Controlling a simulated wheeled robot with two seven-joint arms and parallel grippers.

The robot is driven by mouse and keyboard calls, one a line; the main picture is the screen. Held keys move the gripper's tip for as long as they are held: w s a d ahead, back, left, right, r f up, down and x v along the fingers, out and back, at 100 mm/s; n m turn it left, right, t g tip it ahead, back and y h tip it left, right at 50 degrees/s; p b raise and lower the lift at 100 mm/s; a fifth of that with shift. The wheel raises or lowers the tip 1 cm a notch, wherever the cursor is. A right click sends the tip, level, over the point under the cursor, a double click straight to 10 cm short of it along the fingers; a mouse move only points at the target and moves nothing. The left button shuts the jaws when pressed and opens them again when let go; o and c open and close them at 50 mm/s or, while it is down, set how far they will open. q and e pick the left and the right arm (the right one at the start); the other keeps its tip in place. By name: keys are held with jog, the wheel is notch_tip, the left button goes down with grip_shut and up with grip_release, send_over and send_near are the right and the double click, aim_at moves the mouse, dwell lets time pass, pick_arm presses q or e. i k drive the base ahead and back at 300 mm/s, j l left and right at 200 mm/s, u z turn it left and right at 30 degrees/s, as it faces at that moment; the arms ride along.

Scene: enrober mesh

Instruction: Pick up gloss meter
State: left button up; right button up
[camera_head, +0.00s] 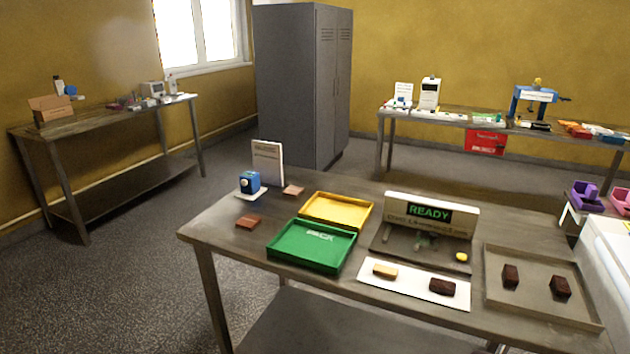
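A small blue box-shaped device with a round pale face (250,182) stands on a white pad (258,195) at the far left corner of the near table (205,232). It looks like the gloss meter, but no label on it is readable. A white upright card (267,162) stands just behind it. A reddish-brown block (247,221) lies in front of it and a paler brown block (293,190) to its right. Neither of my grippers is in view.
The near table also holds a green tray (310,263), a yellow tray (337,196), a READY display (430,212), a white strip with two blocks (412,284) and a grey tray with two dark blocks (535,302). Other tables stand at left (100,128) and back right. Floor (130,270) at left is clear.

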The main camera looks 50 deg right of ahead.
aim_at(253, 187)
jog(key=z, duration=1.1)
jog(key=i+j+u, duration=0.25)
jog(key=i+u, duration=0.15)
jog(key=i+j+u, duration=0.4)
jog(key=i, duration=0.15)
jog(key=i+u, duration=0.45)
jog(key=i, duration=0.15)
jog(key=i+u, duration=0.4)
jog(key=i, duration=0.2)
jog(key=i+z, duration=0.4)
jog(key=i, duration=0.2)
jog(key=i+j+z, duration=0.2)
jog(key=i+z, duration=0.2)
jog(key=i, duration=0.15)
jog(key=i+z, duration=0.15)
jog(key=z, duration=0.35)
jog(key=i+z, duration=0.2)
jog(key=z, duration=0.25)
jog(key=i+z, duration=0.15)
jog(key=z, duration=0.35)
jog(key=i+j+z, duration=0.1)
jog(key=z, duration=0.4)
jog(key=i+j+z, duration=0.1)
jog(key=j+z, duration=0.2)
jog(key=z, duration=0.15)
